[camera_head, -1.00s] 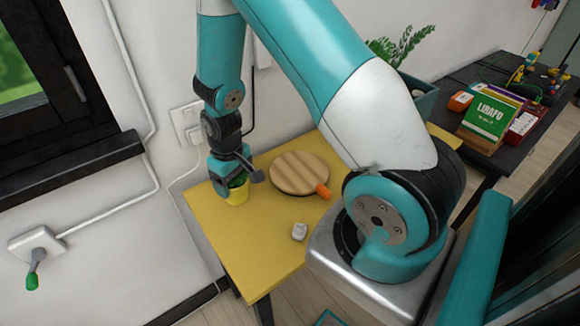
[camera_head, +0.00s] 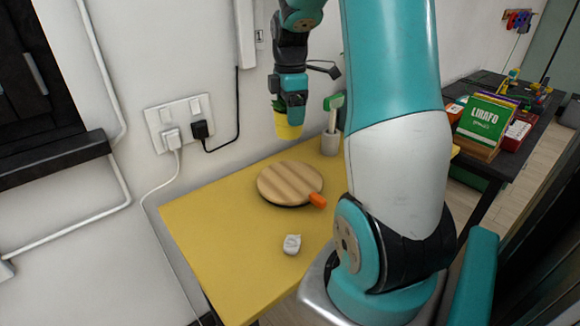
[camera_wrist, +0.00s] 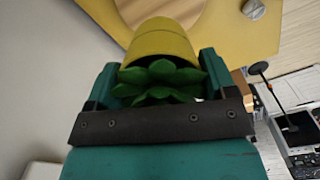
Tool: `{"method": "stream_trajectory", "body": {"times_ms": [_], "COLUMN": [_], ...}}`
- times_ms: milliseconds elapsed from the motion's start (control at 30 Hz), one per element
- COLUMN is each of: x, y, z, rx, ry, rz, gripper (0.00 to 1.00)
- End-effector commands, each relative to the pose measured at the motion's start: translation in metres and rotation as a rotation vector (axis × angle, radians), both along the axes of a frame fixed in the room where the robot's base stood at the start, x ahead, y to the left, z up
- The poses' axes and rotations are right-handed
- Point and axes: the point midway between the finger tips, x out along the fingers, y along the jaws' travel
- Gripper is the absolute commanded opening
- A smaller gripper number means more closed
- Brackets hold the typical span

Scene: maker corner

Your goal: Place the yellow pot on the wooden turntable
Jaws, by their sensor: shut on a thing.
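The yellow pot (camera_head: 287,126) with a green plant is held in my gripper (camera_head: 290,108), above the table near its back edge. In the wrist view the pot (camera_wrist: 160,43) sits between my gripper's two teal fingers (camera_wrist: 160,80), with green leaves (camera_wrist: 160,78) towards the camera. The round wooden turntable (camera_head: 288,182) lies flat on the yellow table, below and in front of the pot. Its top is bare. In the wrist view part of the turntable (camera_wrist: 140,10) shows beyond the pot; the pot hides some of it.
The yellow table (camera_head: 220,245) has free room at its left and front. An orange object (camera_head: 318,200) is at the turntable's right edge. A small white object (camera_head: 292,244) lies in front. A grey cup (camera_head: 330,143) with a green-topped item stands behind right.

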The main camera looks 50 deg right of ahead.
Motion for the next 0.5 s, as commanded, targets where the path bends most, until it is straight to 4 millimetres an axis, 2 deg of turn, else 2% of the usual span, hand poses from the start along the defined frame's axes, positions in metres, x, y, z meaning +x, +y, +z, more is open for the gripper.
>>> {"method": "stream_trajectory", "body": {"times_ms": [33, 100, 233, 333, 500], "x": [-0.001, -0.001, -0.001, 0.0, 0.0], "y": [0.001, 0.001, 0.001, 0.001, 0.0], "z": [-0.016, -0.037, -0.07, -0.088, -0.103], "rx": [0.004, 0.004, 0.004, 0.002, 0.0], "ry": [0.006, 0.006, 0.005, 0.002, 0.0], "rz": [0.0, 0.0, -0.001, -0.001, -0.001], "gripper": [0.45, 0.45, 0.45, 0.45, 0.45]}}
